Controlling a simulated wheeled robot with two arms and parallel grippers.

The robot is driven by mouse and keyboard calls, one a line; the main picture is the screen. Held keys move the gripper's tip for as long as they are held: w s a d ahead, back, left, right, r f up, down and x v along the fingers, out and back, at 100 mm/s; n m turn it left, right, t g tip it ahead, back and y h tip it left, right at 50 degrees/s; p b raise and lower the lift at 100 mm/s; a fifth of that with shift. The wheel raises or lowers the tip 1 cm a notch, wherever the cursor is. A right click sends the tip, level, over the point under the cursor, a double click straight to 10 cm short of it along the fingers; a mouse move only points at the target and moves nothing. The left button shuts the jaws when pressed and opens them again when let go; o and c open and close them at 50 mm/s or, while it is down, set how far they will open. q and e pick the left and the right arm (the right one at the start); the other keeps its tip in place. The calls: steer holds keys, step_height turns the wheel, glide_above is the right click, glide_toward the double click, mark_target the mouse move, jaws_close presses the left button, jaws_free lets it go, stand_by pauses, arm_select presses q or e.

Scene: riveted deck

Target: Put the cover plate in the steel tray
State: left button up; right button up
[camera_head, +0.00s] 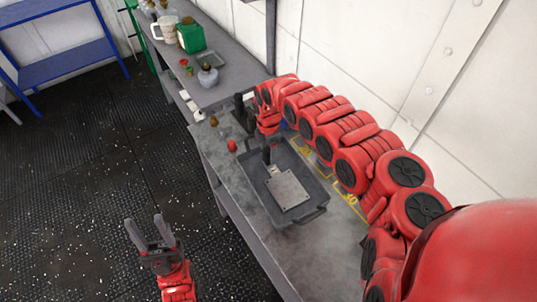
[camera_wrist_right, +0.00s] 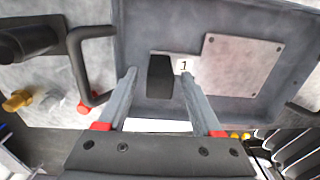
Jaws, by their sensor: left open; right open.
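The steel tray (camera_head: 312,180) is a grey, shallow tray on the bench; it fills much of the right wrist view (camera_wrist_right: 135,45). The cover plate (camera_head: 288,191), a light square plate with corner screws, lies inside it; the right wrist view shows it too (camera_wrist_right: 240,63). A pale tab marked 1 and a black block (camera_wrist_right: 160,74) adjoin its left side there. My right gripper (camera_wrist_right: 158,73) is open, with a finger on each side of the black block; I cannot tell whether they touch it. My left gripper (camera_head: 149,232) is open and empty, over the floor left of the bench.
A red knob-like item (camera_head: 232,146) and a brass piece (camera_head: 213,120) sit on the bench beyond the tray. Farther along are a green box (camera_head: 191,38), a mug (camera_head: 165,28) and a flask (camera_head: 208,76). A wall bounds the right.

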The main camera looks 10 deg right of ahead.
step_height(320, 180, up, 9)
steer(key=shift+r+b, duration=0.15)
steer(key=shift+b, duration=0.95)
steer(key=shift+r, duration=0.35)
